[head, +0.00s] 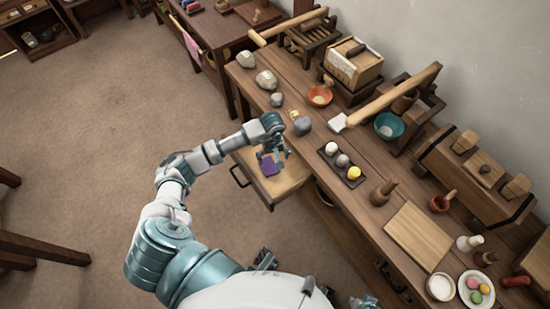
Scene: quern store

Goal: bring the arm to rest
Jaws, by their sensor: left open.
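My left arm comes in from the lower left and reaches over a pulled-out drawer (293,178) at the front of the workbench. My left gripper (271,158) is open and hangs over the drawer. A purple item (257,177) lies in the drawer close to the gripper, and a smaller purple-grey piece shows beside the fingers. I cannot tell whether the fingers touch either one.
The wooden workbench (350,205) runs diagonally, with stones (266,80), a dark tray (342,166), a teal bowl (388,125) and a cutting board (419,236) on it. Another table (215,30) stands at the back.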

